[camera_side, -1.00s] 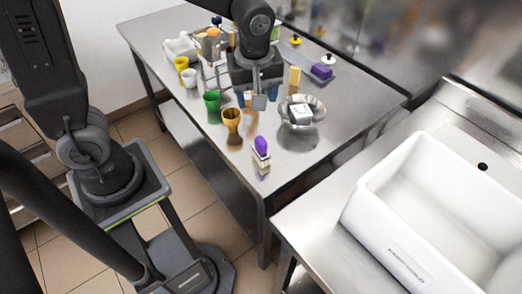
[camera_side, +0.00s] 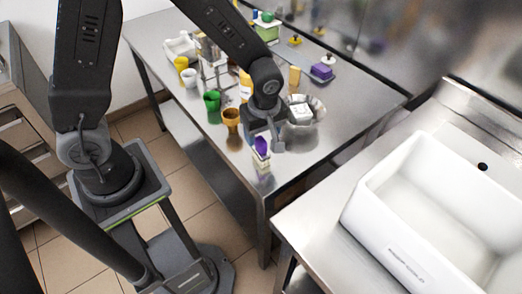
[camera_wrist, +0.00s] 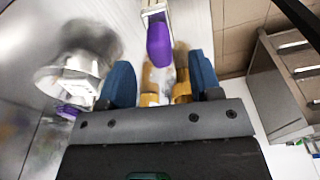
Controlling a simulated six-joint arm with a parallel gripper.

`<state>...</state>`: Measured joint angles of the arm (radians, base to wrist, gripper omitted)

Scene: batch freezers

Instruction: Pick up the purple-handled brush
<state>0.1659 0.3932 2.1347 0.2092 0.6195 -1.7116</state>
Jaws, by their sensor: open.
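The purple-handled brush (camera_side: 262,146) stands near the front edge of the steel table, its purple handle up and a pale, bristle-like part below. In the wrist view the purple handle (camera_wrist: 160,44) lies ahead of the gap between my blue-padded fingers, a little above the fingertip line. My gripper (camera_side: 265,138) is open and empty, close above and around the handle in the side view. Part of the brush is hidden by the fingers there. I cannot tell whether they touch it.
A metal bowl (camera_side: 318,113) holding a white box (camera_side: 300,113) stands just right of my gripper. An orange cup (camera_side: 231,120) and a green cup (camera_side: 212,101) stand to its left. A purple block (camera_side: 321,71) lies at the back. A white sink (camera_side: 440,210) is at right.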

